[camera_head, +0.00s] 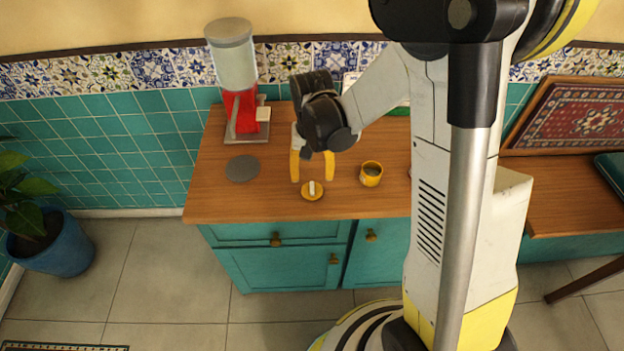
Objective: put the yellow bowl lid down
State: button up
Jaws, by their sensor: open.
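The yellow bowl lid (312,194) is a small yellow disc with a pale upright knob. It appears to lie on the wooden counter top near its front edge. My gripper (313,178) points down with its two yellow fingers spread wide, one to each side of the lid's knob. The fingers appear clear of the lid, and nothing is held between them. A small open yellow bowl (371,175) stands on the counter to the right of the lid.
A red dispenser with a clear container (233,65) stands at the back left of the counter (230,200). A grey round disc (242,168) lies in front of it. Bare counter lies left of the lid. A bench (570,190) is at the right, a potted plant (50,250) at the left.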

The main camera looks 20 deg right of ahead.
notch_tip(320, 180, up, 7)
jog(key=p, duration=0.2)
notch_tip(320, 180, up, 8)
jog(key=r+n+t, duration=0.1)
jog(key=t, duration=0.2)
send_over(312, 186)
jog(key=s, duration=0.5)
jog(key=s+r+n+t, duration=0.2)
jog(key=s+r+t, duration=0.2)
jog(key=s, duration=0.4)
jog(key=shift+r+n, duration=0.3)
